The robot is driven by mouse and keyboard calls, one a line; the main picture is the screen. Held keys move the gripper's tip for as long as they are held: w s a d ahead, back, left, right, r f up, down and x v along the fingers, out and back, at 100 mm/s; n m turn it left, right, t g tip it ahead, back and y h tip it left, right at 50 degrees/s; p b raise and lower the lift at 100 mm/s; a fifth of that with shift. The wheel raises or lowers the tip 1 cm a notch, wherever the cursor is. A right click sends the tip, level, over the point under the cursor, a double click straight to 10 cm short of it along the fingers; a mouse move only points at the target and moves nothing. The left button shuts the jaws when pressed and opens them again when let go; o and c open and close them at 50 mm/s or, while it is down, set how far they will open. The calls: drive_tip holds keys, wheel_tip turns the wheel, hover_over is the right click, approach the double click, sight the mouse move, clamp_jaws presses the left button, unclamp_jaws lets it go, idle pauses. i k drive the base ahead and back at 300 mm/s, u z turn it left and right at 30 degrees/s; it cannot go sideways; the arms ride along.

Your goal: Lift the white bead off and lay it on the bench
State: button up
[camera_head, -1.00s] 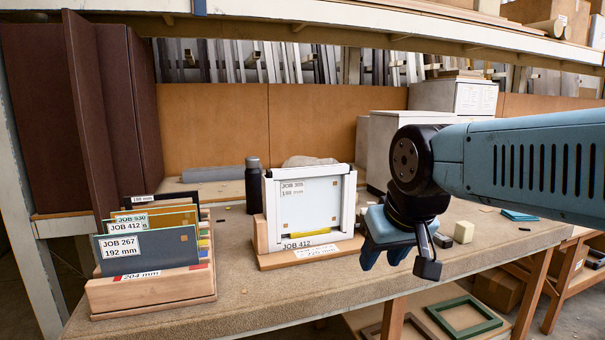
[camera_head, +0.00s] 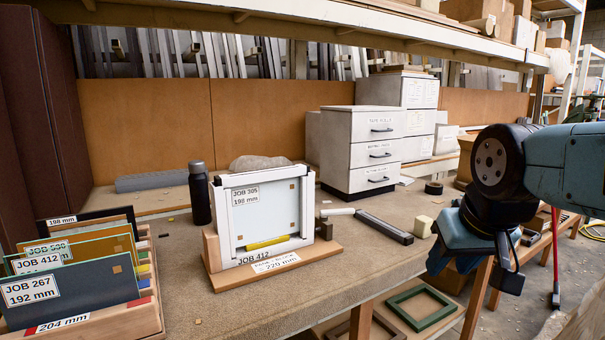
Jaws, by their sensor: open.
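A white frame of strips (camera_head: 222,222) stands upright on a wooden block base (camera_head: 300,262) on the bench (camera_head: 370,262). It surrounds a pale pane (camera_head: 268,212) labelled JOB 305, 198 mm. A white strip (camera_head: 262,177) runs across its top; I cannot tell for sure which white strip is the bead. A yellow strip (camera_head: 267,243) lies along the pane's lower edge, above a JOB 412 label. My gripper (camera_head: 452,262) is open and empty, pointing down at the bench's right front edge, well right of the frame and apart from it.
A rack of labelled panes (camera_head: 75,290) stands at left. A dark bottle (camera_head: 199,193) stands close behind the frame. A dark bar (camera_head: 384,227) and a cream block (camera_head: 420,226) lie to its right. A drawer cabinet (camera_head: 350,150) stands behind. Bench front is mostly clear.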

sight(243, 179)
drive_tip(key=u, duration=0.75)
drive_tip(key=i, duration=0.1)
drive_tip(key=z, duration=2.15)
drive_tip(key=k, duration=1.6)
drive_tip(key=u, duration=1.75)
drive_tip(key=i, duration=1.5)
